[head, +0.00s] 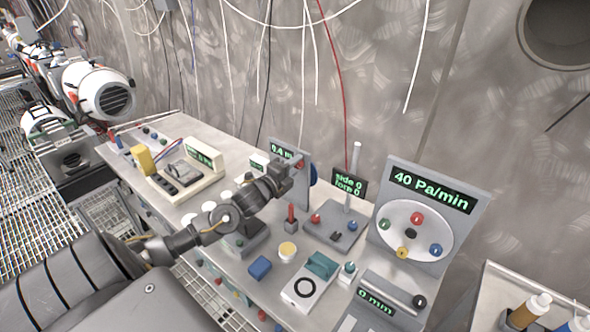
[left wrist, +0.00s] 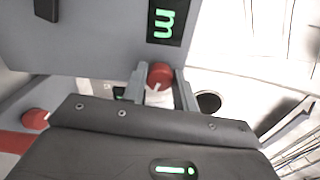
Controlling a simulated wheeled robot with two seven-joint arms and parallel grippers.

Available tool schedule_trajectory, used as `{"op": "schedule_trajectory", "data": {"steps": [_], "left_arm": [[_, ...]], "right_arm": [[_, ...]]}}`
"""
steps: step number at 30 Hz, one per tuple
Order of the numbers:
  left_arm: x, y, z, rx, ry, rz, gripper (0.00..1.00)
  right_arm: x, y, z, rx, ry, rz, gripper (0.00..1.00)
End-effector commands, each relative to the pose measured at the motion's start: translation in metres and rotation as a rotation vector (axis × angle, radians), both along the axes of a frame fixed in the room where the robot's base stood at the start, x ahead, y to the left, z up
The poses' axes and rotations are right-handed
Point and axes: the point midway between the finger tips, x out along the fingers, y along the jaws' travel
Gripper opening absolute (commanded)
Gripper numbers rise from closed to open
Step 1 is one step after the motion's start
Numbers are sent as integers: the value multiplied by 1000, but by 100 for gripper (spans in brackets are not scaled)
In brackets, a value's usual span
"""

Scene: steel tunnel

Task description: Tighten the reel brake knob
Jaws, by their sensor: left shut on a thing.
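The red brake knob (left wrist: 160,75) sits on the grey reel panel (left wrist: 80,40) with a green metre readout. In the left wrist view it lies between the two fingers of my left gripper (left wrist: 160,88), which is shut on it. In the head view my left gripper (head: 287,172) reaches the panel (head: 280,149) reading about "0.4 m", and a little of the red knob (head: 299,164) shows beside the fingers. A blue disc (head: 313,175) shows partly behind the panel. How far the knob is turned cannot be told. My right gripper is not in view.
The bench holds a beige meter box (head: 205,155), a blue block (head: 260,267), a box with a teal switch (head: 320,265) and a grey "40 Pa/min" panel (head: 428,205). Loose wires (head: 308,60) hang along the wall behind. Bottles (head: 530,310) stand at the lower right.

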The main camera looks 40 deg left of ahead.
Motion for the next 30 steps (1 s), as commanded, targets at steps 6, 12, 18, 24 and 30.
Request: {"op": "schedule_trajectory", "data": {"steps": [6, 12, 18, 24, 30], "left_arm": [[0, 0, -2, 205, 3, 0, 6], [0, 0, -2, 395, 9, -1, 6], [0, 0, -2, 585, 11, 0, 6], [0, -1, -3, 775, 15, 0, 6], [0, -1, -4, 956, 19, 0, 6]], "right_arm": [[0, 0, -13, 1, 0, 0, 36], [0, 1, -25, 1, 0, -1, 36], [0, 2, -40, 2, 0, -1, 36], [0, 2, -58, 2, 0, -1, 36], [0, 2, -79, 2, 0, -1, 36]]}}
